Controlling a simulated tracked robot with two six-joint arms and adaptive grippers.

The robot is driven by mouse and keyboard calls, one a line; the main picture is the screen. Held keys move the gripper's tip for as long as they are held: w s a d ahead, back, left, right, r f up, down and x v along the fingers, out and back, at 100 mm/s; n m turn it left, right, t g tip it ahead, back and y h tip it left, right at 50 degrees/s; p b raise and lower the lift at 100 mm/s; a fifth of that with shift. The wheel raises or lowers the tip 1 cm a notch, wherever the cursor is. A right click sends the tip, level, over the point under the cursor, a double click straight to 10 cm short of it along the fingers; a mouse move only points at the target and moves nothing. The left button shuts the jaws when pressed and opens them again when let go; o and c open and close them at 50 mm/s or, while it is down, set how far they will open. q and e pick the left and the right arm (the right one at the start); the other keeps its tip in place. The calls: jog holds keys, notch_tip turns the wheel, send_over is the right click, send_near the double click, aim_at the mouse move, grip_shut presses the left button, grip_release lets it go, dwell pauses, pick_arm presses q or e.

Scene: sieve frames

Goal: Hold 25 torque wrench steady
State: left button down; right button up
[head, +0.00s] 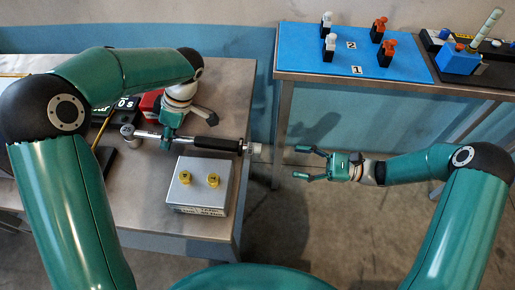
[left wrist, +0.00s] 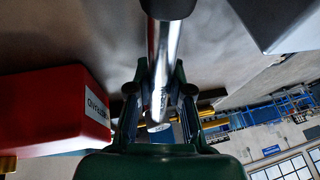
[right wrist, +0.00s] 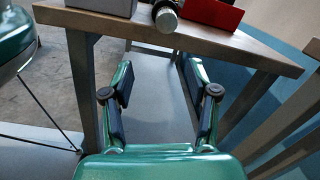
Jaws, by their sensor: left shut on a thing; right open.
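The torque wrench (head: 187,140) has a chrome shaft, a round head at the left and a black handle with a pale end at the right. My left gripper (head: 168,139) is shut on its shaft, between head and handle. In the left wrist view the shaft (left wrist: 163,60) runs between the fingers (left wrist: 158,95). My right gripper (head: 305,162) is open and empty, to the right of the handle end and apart from it. In the right wrist view the handle end (right wrist: 166,18) shows beyond the open fingers (right wrist: 155,82).
A grey box (head: 203,201) with two yellow knobs stands in front of the wrench. A red box (head: 150,102) and a black display (head: 126,106) are behind it. A second table with a blue mat (head: 310,62) holds white and orange pieces. Open floor lies between the tables.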

aim_at(258, 150)
jog(key=a+r+m, duration=0.1)
jog(key=a, duration=0.3)
jog(key=a+m, duration=0.2)
jog(key=a, duration=0.2)
jog(key=w+a+r+m, duration=0.1)
jog(key=a, duration=0.3)
jog(key=shift+r+g+h, duration=0.3)
jog(key=shift+r+h, duration=0.05)
jog(key=shift+h, duration=0.05)
grip_shut()
jog(key=shift+m, duration=0.4)
